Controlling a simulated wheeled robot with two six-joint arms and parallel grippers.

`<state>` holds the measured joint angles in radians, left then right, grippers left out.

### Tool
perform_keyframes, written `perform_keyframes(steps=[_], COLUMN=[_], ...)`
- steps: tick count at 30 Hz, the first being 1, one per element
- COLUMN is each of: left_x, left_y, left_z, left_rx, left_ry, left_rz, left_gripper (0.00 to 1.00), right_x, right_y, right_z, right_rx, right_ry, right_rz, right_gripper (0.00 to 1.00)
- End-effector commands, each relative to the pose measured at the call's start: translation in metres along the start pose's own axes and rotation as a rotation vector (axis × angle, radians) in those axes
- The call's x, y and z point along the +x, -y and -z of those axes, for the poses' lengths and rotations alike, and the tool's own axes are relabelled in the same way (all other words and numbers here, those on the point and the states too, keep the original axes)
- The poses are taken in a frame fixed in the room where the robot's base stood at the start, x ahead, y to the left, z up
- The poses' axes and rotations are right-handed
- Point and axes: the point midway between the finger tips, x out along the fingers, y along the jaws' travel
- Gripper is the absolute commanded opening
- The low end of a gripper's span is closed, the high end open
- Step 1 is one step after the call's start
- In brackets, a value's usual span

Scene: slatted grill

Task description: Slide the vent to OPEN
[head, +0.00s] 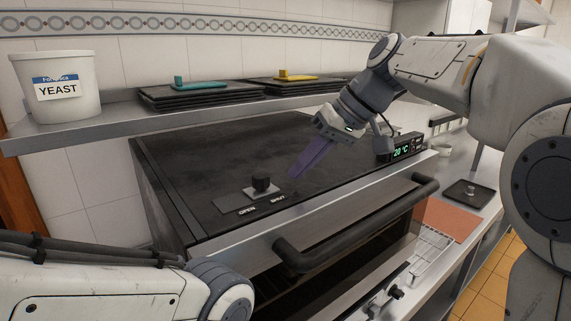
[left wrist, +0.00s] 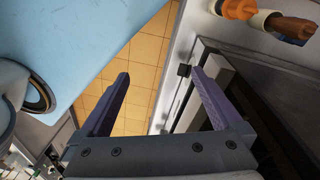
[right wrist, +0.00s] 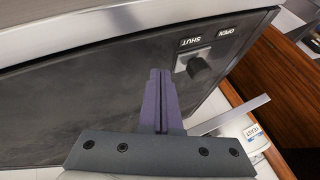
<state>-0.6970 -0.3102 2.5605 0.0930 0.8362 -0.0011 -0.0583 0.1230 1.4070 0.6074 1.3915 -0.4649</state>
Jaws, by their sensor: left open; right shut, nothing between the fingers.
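The vent is a small slotted plate on the dark top of the oven, with a black knob (head: 261,183) on a light metal slider (head: 250,193). The OPEN label (head: 247,210) is at the left and the SHUT label (head: 278,199) at the right. The knob stands nearer SHUT; it also shows in the right wrist view (right wrist: 200,70). My right gripper (head: 293,176) is shut and empty, pointing down just right of the knob, apart from it. My left gripper (left wrist: 160,74) is open and empty, away from the vent; its fingers are outside the head view.
A black bar handle (head: 360,225) runs along the oven front. A shelf (head: 120,122) behind holds a yeast tub (head: 57,88) and dark trays with teal and yellow pieces. The oven top around the knob is clear.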

Motion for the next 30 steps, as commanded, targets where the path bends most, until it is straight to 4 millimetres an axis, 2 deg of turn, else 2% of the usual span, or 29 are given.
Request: perform_keyframes(steps=[1,6,21,30], left_x=[-0.008,-0.015,-0.014,0.000], left_y=[-0.001,-0.001,-0.001,0.000], left_z=[0.001,0.001,0.001,0.000], left_rx=[0.001,0.002,0.003,0.000], left_ry=[0.000,-0.001,0.000,0.000], left_rz=[0.000,0.000,0.000,0.000], left_gripper=[1.00,1.00,1.00,1.00], right_x=[-0.002,0.008,0.014,0.033], right_y=[0.013,0.027,0.034,0.079], right_z=[0.002,0.001,-0.001,-0.013], right_rx=[-0.007,-0.003,-0.002,-0.004], right_ry=[-0.001,-0.002,-0.004,-0.004], right_rz=[0.002,0.000,-0.001,0.001], right_gripper=[0.00,0.00,0.00,0.00])
